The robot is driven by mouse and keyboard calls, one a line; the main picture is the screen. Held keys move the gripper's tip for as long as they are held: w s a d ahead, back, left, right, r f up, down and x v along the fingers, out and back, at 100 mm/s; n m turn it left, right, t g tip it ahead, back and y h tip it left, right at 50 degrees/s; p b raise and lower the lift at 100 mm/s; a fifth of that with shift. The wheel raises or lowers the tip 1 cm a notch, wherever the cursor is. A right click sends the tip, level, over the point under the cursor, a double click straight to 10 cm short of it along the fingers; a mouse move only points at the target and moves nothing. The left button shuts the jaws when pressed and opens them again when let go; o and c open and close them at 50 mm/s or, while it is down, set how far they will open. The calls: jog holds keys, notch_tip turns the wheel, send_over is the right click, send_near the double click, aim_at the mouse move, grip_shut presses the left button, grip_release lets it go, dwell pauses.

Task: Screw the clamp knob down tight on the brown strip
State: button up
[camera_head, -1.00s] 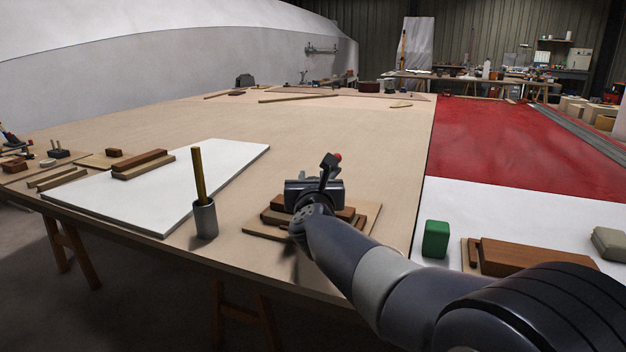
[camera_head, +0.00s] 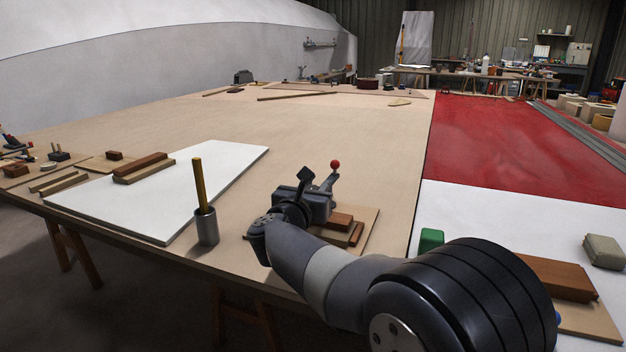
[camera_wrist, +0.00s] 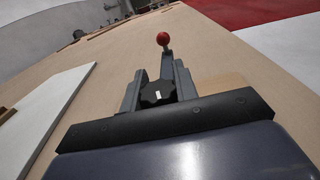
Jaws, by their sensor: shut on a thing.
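The black lobed clamp knob (camera_wrist: 157,93), with a small white mark, sits between the two grey fingers of my gripper (camera_wrist: 158,82) in the wrist view. My gripper is shut on it. A lever with a red ball (camera_wrist: 163,38) stands just beyond the fingers; the ball also shows in the head view (camera_head: 335,164). In the head view my gripper (camera_head: 318,186) hides the knob and most of the clamp. Brown wood pieces (camera_head: 341,221) lie beside it on a tan board (camera_head: 370,223). I cannot tell whether the clamp foot touches the brown strip.
A grey cup (camera_head: 207,228) with a yellow-brown stick stands left of my gripper, near the table's front edge. A white panel (camera_head: 220,165) lies further left. A green block (camera_head: 431,240) is to the right. The table (camera_head: 330,130) behind the clamp is mostly clear.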

jog(key=m+g+h, duration=0.1)
jog(key=h, duration=0.1)
jog(key=m+g+h, duration=0.1)
jog(key=m+h, duration=0.1)
jog(key=m+g+h, duration=0.1)
jog(key=h, duration=0.1)
jog(key=shift+s+d+m+p, duration=0.15)
jog(key=shift+d+m+p, duration=0.15)
jog(key=shift+s+d+m+g+h+p, duration=0.15)
jog(key=shift+m+g+h, duration=0.8)
jog(key=shift+g, duration=0.2)
jog(key=shift+s+d+m+g+h+p, duration=0.1)
jog(key=shift+d+m+g+h+p, duration=0.05)
jog(key=shift+m+g+h, duration=0.85)
jog(key=shift+g, duration=0.35)
jog(key=o, duration=1)
jog(key=shift+c, duration=0.2)
jog(key=p+v, duration=0.2)
jog(key=v, duration=0.8)
jog(key=shift+s+a+f, duration=0.2)
jog(key=shift+a, duration=0.15)
